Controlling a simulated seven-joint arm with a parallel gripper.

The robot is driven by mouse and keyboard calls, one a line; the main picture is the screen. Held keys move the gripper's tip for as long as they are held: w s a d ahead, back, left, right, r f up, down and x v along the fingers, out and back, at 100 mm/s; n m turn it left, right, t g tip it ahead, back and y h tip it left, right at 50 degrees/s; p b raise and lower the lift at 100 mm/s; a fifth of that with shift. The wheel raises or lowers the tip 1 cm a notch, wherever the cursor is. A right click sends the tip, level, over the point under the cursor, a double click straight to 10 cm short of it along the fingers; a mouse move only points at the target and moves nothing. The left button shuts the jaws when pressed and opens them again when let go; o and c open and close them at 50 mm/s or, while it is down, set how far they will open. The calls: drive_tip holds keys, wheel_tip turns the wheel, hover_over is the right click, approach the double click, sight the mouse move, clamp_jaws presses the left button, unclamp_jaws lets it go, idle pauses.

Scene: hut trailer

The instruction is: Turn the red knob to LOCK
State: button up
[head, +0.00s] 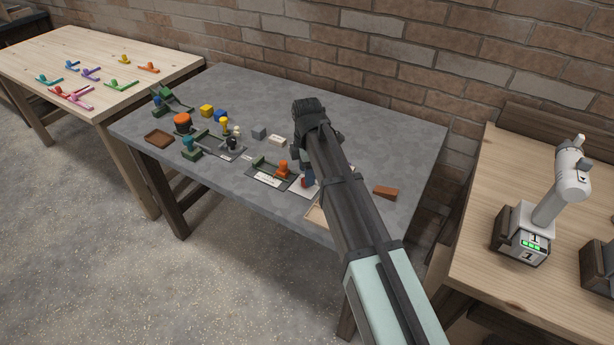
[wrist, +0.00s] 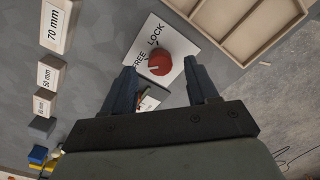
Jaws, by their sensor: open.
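The red knob (wrist: 161,61) sits on a white plate (wrist: 182,46) marked FREE and LOCK, seen in the wrist view. A short pale mark on the knob's face points left, nearer the FREE word than the LOCK word. My gripper (wrist: 161,84) is open, with its two dark fingers apart and nothing held between them. In this view the knob appears between and just beyond the fingertips; I see no contact. In the head view my arm covers much of the knob and plate (head: 297,190).
A shallow wooden tray (wrist: 197,12) lies beside the plate. Several labelled blocks, including a 70 mm block (wrist: 58,25), stand on the other side. An orange-topped fixture (head: 282,170) is left of the plate in the head view. The grey table's (head: 395,155) back right is mostly clear.

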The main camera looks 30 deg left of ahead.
drive_tip(key=shift+f, duration=1.2)
drive_tip(key=shift+c, duration=0.3)
drive_tip(key=c, duration=1)
